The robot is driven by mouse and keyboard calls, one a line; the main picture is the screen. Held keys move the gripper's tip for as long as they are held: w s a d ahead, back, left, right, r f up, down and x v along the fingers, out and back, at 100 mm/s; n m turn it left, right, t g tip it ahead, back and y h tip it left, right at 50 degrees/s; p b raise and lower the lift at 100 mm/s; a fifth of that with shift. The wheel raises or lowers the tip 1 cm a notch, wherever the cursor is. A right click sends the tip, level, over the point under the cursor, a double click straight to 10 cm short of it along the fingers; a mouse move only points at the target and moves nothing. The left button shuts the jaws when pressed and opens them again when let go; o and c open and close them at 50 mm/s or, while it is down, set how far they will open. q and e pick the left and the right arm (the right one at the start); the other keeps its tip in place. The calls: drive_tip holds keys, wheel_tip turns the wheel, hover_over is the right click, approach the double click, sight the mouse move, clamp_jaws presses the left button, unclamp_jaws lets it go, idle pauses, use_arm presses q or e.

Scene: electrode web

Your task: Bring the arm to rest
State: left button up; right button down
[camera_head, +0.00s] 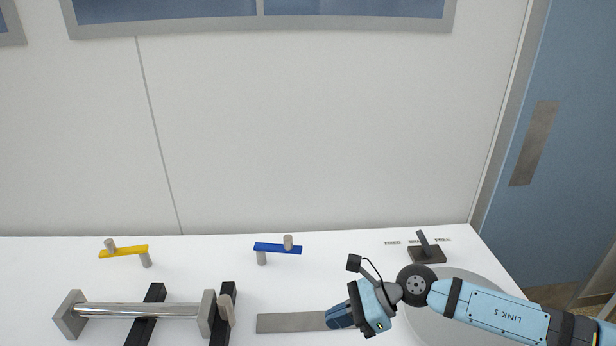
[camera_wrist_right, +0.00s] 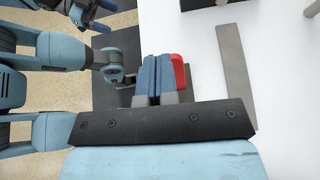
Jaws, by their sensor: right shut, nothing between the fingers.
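My right gripper (camera_head: 338,317) is at the lower middle right of the head view, by the right end of a flat grey strip (camera_head: 290,323) on the white table. In the right wrist view its two blue fingers (camera_wrist_right: 155,60) are pressed together with nothing between them. My right arm (camera_head: 500,310) reaches in from the lower right corner.
A steel roller (camera_head: 140,310) between grey end blocks sits at lower left on black rails. A yellow bar (camera_head: 124,252) and a blue bar (camera_head: 278,248) stand on pegs. A black lever switch (camera_head: 426,252) is at back right. A red piece (camera_wrist_right: 180,72) shows beside the fingers.

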drive_tip(key=s+a+r+m+t+y+p, duration=0.2)
drive_tip(key=s+a+r+m+t+y, duration=0.3)
drive_tip(key=m, duration=1)
drive_tip(key=s+d+f+m+t+h+p, duration=0.1)
drive_tip(key=d+f+m+t+h, duration=0.35)
drive_tip(key=m, duration=0.75)
drive_tip(key=d+f+m+t+h+p, duration=0.1)
drive_tip(key=d+f+m+t+h, duration=0.4)
drive_tip(key=m, duration=0.7)
drive_tip(key=s+d+f+m+g+h, duration=0.1)
drive_tip(key=s+d+f+m+h, duration=0.1)
drive_tip(key=s+d+f+m, duration=0.2)
drive_tip(key=s+d+f+m+g+h+p, duration=0.1)
drive_tip(key=s+d+f+m+g+h, duration=0.1)
drive_tip(key=s+d+f+m, duration=0.2)
drive_tip(key=s+f+m, duration=0.3)
drive_tip(key=s+m, duration=0.1)
drive_tip(key=s, duration=0.1)
drive_tip(key=shift+d+h, duration=0.25)
drive_tip(key=shift+h, duration=0.1)
